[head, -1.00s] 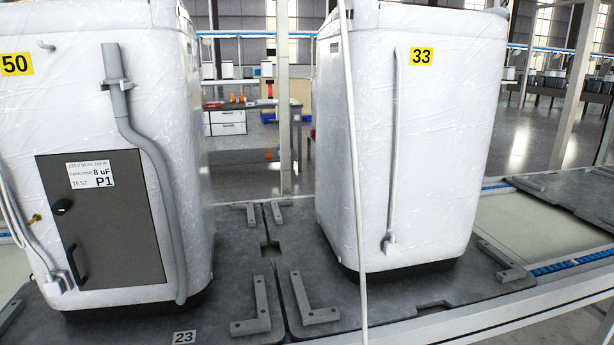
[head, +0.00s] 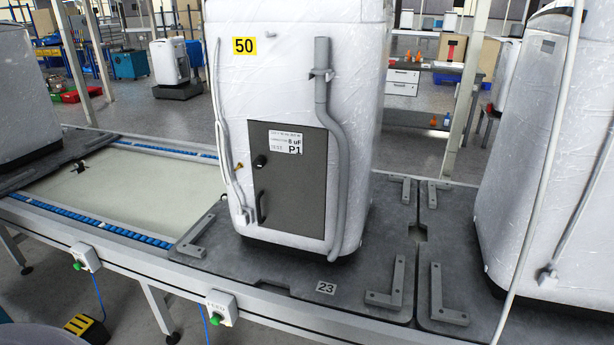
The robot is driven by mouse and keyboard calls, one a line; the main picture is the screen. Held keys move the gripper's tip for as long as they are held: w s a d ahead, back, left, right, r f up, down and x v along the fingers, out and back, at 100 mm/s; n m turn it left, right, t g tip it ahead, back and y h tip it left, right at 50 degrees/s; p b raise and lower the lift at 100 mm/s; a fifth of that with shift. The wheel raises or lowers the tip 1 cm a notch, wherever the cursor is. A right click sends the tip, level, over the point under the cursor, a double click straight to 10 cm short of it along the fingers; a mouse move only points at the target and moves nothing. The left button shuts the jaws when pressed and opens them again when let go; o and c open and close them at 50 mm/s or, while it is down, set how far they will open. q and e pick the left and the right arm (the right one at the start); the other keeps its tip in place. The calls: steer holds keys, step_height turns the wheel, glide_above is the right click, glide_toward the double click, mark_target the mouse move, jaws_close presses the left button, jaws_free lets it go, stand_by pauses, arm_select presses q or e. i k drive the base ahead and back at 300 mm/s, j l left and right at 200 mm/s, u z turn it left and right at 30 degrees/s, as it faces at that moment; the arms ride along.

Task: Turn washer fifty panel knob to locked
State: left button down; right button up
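The washer (head: 290,70) with the yellow 50 label (head: 244,46) stands upright in the middle of the head view, wrapped in clear film. Its dark grey panel (head: 295,190) is closed on the lower front. A small black knob (head: 260,161) sits at the panel's upper left. It is too small here to tell which way it is turned. A black handle (head: 261,207) is below the knob, and a white P1 label (head: 286,143) is to its upper right. Neither gripper shows in the head view.
The washer stands on a dark pallet (head: 270,272) marked 23, on a conveyor (head: 120,190). A grey hose (head: 341,160) runs down right of the panel. Another washer (head: 525,190) stands at right, with a pale cable before it. Green-button boxes (head: 222,307) line the conveyor's front edge.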

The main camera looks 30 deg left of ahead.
mark_target(260, 162)
steer(key=u, duration=1.25)
